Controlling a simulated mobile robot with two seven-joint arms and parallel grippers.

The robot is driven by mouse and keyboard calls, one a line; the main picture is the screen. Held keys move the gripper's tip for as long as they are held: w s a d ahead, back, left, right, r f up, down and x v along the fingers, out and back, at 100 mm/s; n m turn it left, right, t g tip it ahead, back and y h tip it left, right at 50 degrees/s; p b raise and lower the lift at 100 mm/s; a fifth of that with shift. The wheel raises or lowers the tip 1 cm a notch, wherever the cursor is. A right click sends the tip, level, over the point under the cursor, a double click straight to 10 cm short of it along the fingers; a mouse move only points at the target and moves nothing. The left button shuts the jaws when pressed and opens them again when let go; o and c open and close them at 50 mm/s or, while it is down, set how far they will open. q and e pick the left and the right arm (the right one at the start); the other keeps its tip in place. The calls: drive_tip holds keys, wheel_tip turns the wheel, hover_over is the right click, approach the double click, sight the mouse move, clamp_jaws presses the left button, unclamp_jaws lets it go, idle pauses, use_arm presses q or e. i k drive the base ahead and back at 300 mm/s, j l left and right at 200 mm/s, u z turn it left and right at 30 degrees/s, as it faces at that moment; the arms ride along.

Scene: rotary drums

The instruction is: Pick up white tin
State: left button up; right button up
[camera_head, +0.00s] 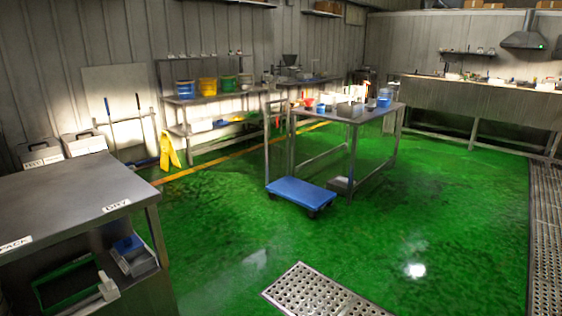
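No white tin can be picked out for certain. The steel table (335,119) in the middle of the room holds several small items, among them a pale metal box (350,109) and a blue tub (384,98); they are too small to tell apart well. A small white object (108,288) shows at the front of the shelf under the near steel bench (70,195), but I cannot tell what it is. Neither of my grippers is in view.
A low blue trolley (300,194) stands in front of the middle table. A yellow floor sign (169,152) stands at left. Back shelving (215,97) holds coloured buckets. A metal grate (318,293) lies in front. The green floor (430,215) is mostly clear.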

sight(328, 107)
drive_tip(key=i, duration=1.2)
drive_tip(key=i+j+z, duration=0.1)
drive_tip(key=i+z, duration=0.25)
drive_tip(key=i, duration=2)
drive_tip(key=i+u, duration=0.35)
drive_tip(key=i, duration=0.15)
drive_tip(key=i+l+u, duration=0.15)
drive_tip(key=i+u, duration=0.2)
drive_tip(key=i, duration=0.15)
drive_tip(key=i+u, duration=0.35)
drive_tip(key=i, duration=0.15)
drive_tip(key=i+u, duration=0.35)
drive_tip(key=i, duration=0.15)
drive_tip(key=i+l+u, duration=0.1)
drive_tip(key=i+u, duration=0.3)
drive_tip(key=i, duration=0.75)
drive_tip(key=i+j+z, duration=0.15)
drive_tip(key=i, duration=1.05)
drive_tip(key=i+z, duration=0.8)
drive_tip(key=i+j, duration=0.05)
drive_tip(key=i, duration=0.05)
